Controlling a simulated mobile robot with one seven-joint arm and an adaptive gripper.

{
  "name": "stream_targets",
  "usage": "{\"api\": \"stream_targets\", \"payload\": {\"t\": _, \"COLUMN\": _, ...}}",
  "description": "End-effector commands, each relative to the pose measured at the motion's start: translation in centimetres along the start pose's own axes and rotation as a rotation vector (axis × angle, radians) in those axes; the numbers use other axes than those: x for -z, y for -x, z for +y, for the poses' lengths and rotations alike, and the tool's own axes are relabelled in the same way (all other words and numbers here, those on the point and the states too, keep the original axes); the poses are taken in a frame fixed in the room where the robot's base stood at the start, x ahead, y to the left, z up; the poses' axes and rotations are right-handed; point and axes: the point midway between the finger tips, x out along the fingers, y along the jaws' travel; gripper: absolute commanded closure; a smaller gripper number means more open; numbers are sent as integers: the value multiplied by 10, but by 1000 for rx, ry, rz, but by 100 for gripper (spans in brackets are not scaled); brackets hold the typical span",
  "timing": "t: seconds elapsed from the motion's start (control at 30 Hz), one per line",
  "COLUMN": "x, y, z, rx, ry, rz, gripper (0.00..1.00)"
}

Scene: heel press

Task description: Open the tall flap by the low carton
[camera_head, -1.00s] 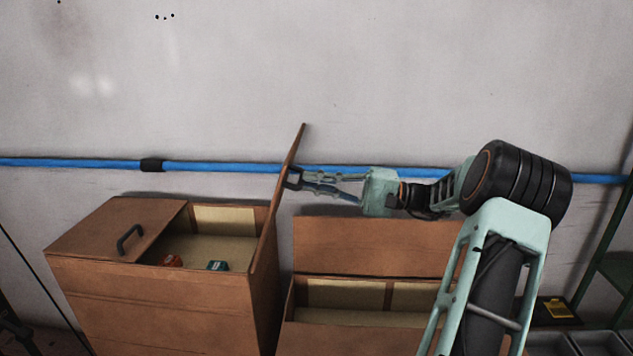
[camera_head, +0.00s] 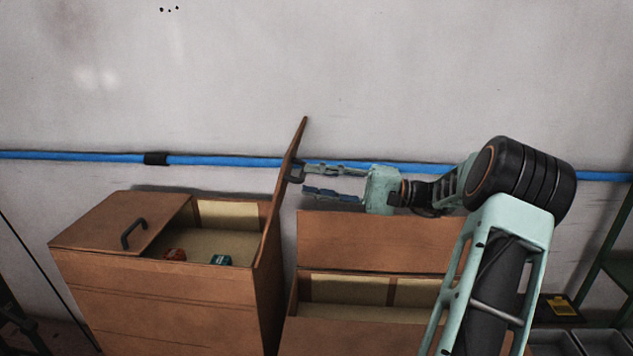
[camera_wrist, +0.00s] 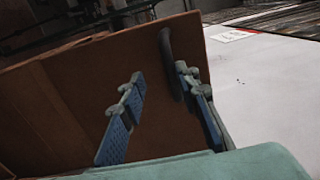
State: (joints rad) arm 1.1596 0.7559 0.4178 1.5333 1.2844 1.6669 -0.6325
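The tall carton (camera_head: 165,300) stands at left in the head view. Its right flap (camera_head: 283,190), on the side by the low carton (camera_head: 350,338), stands steeply up and leans slightly right at its top. Its dark handle (camera_head: 296,173) faces my gripper (camera_head: 303,181). My gripper's fingers are spread, the upper one close to the handle. In the wrist view the flap (camera_wrist: 75,100) fills the left and the handle (camera_wrist: 170,62) shows between and beyond the open fingers (camera_wrist: 160,74). Whether a finger touches the handle, I cannot tell.
The tall carton's left flap (camera_head: 100,225) lies shut, with its own handle (camera_head: 132,234). A red item (camera_head: 175,254) and a teal item (camera_head: 221,260) are inside. The low carton's back flap (camera_head: 370,242) stands up below my gripper. A blue pipe (camera_head: 230,161) runs along the wall behind.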

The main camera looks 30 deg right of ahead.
Motion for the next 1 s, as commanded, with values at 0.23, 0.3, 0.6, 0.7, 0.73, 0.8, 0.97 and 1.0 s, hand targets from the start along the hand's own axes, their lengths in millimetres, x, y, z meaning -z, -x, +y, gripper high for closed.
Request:
{"api": "stream_targets", "payload": {"t": 0.23, "x": 1, "y": 26, "z": 0, "rx": 0, "ry": 0, "rz": 2, "gripper": 73}}
{"api": "stream_targets", "payload": {"t": 0.3, "x": 1, "y": 41, "z": 1, "rx": 0, "ry": 0, "rz": 4, "gripper": 73}}
{"api": "stream_targets", "payload": {"t": 0.6, "x": 1, "y": 100, "z": 1, "rx": 1, "ry": 1, "rz": 3, "gripper": 73}}
{"api": "stream_targets", "payload": {"t": 0.7, "x": 0, "y": 112, "z": 0, "rx": 0, "ry": 0, "rz": 1, "gripper": 73}}
{"api": "stream_targets", "payload": {"t": 0.73, "x": 0, "y": 114, "z": 1, "rx": 0, "ry": -1, "rz": 1, "gripper": 73}}
{"api": "stream_targets", "payload": {"t": 0.8, "x": 0, "y": 118, "z": 1, "rx": 0, "ry": -1, "rz": 0, "gripper": 73}}
{"api": "stream_targets", "payload": {"t": 0.97, "x": 0, "y": 121, "z": 0, "rx": 0, "ry": -1, "rz": 0, "gripper": 73}}
{"api": "stream_targets", "payload": {"t": 1.0, "x": 0, "y": 121, "z": 0, "rx": 0, "ry": -1, "rz": 0, "gripper": 73}}
